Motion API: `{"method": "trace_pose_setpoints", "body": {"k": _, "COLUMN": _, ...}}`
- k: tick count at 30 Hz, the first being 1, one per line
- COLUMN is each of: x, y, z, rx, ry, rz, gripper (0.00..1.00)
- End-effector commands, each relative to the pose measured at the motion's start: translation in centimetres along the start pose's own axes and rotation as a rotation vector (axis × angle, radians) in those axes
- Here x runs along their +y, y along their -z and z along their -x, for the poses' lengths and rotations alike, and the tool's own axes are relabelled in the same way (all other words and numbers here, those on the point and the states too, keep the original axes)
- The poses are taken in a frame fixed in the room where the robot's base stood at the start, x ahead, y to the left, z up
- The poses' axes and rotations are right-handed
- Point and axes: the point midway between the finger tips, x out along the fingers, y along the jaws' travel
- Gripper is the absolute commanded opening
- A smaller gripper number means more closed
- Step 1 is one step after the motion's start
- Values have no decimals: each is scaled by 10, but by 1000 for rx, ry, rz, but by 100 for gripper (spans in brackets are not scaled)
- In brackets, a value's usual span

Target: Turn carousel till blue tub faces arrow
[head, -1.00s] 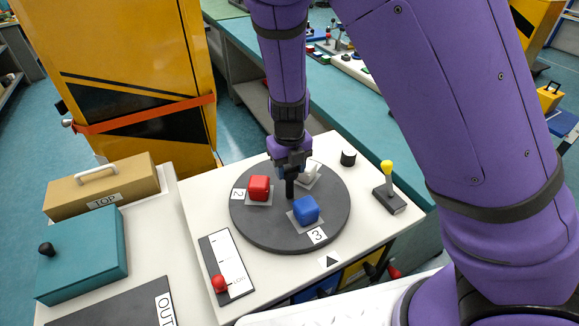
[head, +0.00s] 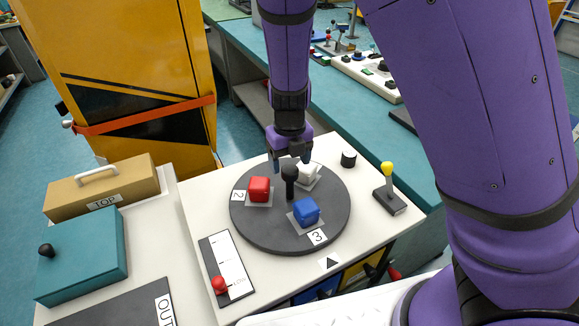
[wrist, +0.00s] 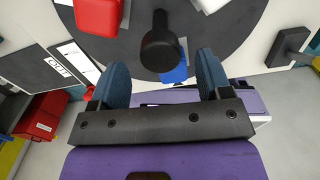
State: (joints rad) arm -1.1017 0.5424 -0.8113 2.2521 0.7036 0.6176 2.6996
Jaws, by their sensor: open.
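The carousel (head: 262,232) is a dark grey disc with a black knob (head: 290,180) upright at its middle. The blue tub (head: 306,211) sits at the disc's front right, with label 3 (head: 317,237) outside it. The black arrow (head: 331,262) is on the table just beyond that label, roughly in line with the blue tub. A red tub (head: 259,189) sits at left by label 2, and a white tub (head: 306,173) at the back. My gripper (head: 289,163) is open and empty behind the knob. In the wrist view the knob (wrist: 158,42) stands apart from both fingers, partly hiding the blue tub (wrist: 175,72).
A slider plate with a red knob (head: 219,284) lies front left. A teal box (head: 82,255) and a tan box (head: 103,185) stand further left.

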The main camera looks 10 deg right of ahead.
Motion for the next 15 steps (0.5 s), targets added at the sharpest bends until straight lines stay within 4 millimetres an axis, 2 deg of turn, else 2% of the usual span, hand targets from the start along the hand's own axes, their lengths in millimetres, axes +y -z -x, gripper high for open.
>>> {"method": "trace_pose_setpoints", "body": {"k": 6, "x": 2, "y": -1, "z": 44, "rx": -6, "ry": -2, "rz": 4, "gripper": 72}}
{"method": "trace_pose_setpoints", "body": {"k": 12, "x": 1, "y": -1, "z": 70, "rx": -3, "ry": -1, "rz": 3, "gripper": 72}}
{"method": "trace_pose_setpoints", "body": {"k": 15, "x": 1, "y": -1, "z": 76, "rx": -3, "ry": -1, "rz": 1, "gripper": 72}}
